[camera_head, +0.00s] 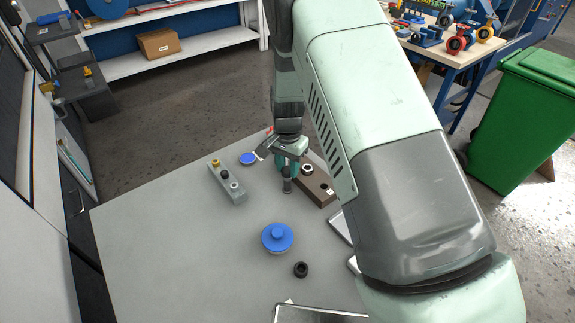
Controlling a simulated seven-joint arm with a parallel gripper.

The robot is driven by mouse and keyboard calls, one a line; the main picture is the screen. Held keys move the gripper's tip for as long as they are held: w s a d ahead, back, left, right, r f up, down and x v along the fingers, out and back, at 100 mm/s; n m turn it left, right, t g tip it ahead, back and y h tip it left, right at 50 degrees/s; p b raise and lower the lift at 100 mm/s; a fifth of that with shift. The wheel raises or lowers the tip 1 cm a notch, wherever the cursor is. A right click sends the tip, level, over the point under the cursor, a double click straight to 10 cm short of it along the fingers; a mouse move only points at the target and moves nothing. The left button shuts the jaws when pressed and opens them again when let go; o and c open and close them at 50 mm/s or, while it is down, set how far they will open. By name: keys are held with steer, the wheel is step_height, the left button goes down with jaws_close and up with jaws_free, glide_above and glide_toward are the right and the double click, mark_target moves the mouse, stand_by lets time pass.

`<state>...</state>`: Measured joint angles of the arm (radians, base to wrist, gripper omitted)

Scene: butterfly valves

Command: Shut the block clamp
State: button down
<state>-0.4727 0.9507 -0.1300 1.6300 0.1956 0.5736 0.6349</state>
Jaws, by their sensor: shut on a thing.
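My gripper (287,165) points down over the grey table, just left of a brown block. It is shut on what looks like a dark grey cylindrical piece (287,185); the grip itself is small and partly hidden. The brown block (317,192) has a pale ring, dark holes and a small white label, and my arm hides its right side. A long grey block (226,181) with a yellow knob and a dark, pale-ringed fitting lies left of my gripper. I cannot tell for sure which block is the block clamp.
A small blue disc (248,158) lies between the grey block and my gripper. A blue knobbed lid (277,238) and a black ring (301,269) lie nearer. Metal trays (312,314) edge the front right. The table's left part (150,240) is clear.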

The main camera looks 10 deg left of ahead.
mark_target(288, 169)
steer(key=m, duration=0.5)
steer(key=shift+m, duration=0.3)
steer(key=m, duration=0.5)
steer(key=shift+m, duration=0.4)
steer(key=c, duration=0.7)
jaws_free()
steer(key=shift+c, duration=0.2)
step_height(288, 169, up, 11)
steer(key=shift+d, duration=0.1)
